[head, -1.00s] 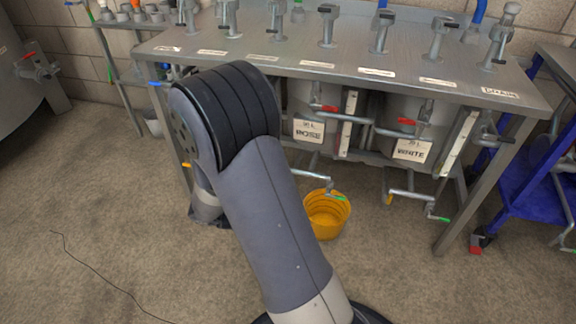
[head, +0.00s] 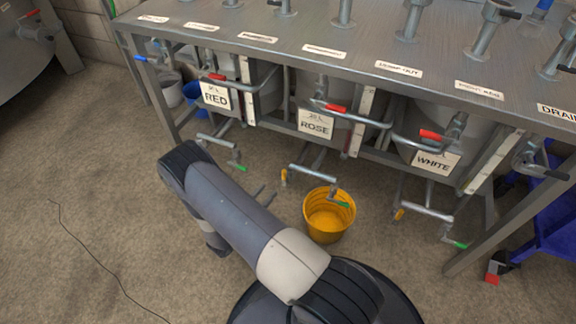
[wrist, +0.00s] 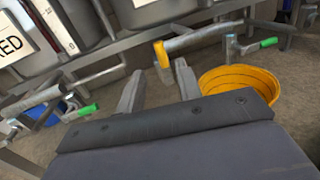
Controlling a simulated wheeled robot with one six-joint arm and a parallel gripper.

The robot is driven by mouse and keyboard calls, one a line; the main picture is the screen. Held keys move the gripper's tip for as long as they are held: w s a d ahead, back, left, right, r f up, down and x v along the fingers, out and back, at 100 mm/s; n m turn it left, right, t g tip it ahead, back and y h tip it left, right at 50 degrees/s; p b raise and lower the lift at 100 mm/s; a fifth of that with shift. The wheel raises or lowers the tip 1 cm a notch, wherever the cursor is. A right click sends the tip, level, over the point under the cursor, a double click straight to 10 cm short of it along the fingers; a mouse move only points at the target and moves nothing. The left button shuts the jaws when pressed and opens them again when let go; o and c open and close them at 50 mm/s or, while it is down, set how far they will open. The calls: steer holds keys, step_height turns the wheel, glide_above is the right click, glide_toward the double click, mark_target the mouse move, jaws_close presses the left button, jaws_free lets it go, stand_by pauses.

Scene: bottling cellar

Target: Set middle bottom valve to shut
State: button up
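The middle tank carries a ROSE sign (head: 315,124). A low grey pipe (head: 312,172) runs out below it. A yellow-orange valve handle (head: 284,177) hangs down at the pipe's left part, crosswise to the pipe; it also shows in the wrist view (wrist: 161,56). A green handle (head: 342,204) sits at the pipe's right end, over the yellow bucket (head: 326,236), and shows in the wrist view (wrist: 268,42). My gripper (head: 264,193) is open and empty, a little left of the yellow-orange handle. In the wrist view its fingers (wrist: 157,78) point toward that handle, with a gap.
Similar low pipes with green handles stand under the RED sign (head: 215,97) and the WHITE sign (head: 436,162). Red handles (head: 335,108) sit higher up. The steel table (head: 260,22) overhangs the tanks. A blue cart (head: 545,215) stands at right. The floor at left is mostly clear.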

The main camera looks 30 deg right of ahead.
mark_target(283, 174)
steer(key=b+x, duration=0.2)
steer(key=x, duration=0.9)
steer(key=shift+a+f+b, duration=0.1)
steer(key=shift+b, duration=0.2)
jaws_close()
